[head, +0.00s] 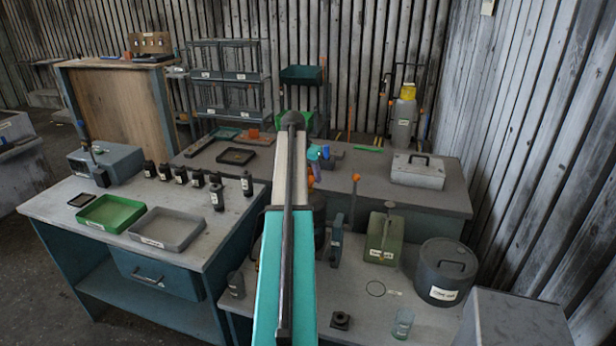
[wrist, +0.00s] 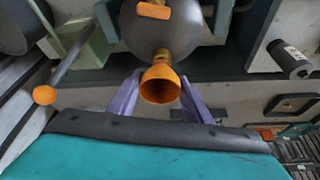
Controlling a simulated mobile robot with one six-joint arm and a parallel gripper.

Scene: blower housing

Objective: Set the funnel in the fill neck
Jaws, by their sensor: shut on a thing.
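The orange funnel (wrist: 160,86) is between the two purple fingers of my gripper (wrist: 160,80) in the wrist view, its wide mouth toward the camera. My gripper is shut on it. A brass-coloured neck (wrist: 163,55) shows just beyond the funnel, at the edge of a dark round housing (wrist: 165,32) with an orange patch. The funnel's spout is hidden, so I cannot tell whether it is inside the neck. In the head view my arm covers most of the housing; a bit of orange, probably the funnel (head: 308,181), shows beside the arm.
A lever with an orange ball (head: 356,178) stands right of my arm; it also shows in the wrist view (wrist: 44,95). A green can (head: 385,238) and a dark lidded pot (head: 445,270) stand on the front bench. Trays and several dark bottles occupy the left bench.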

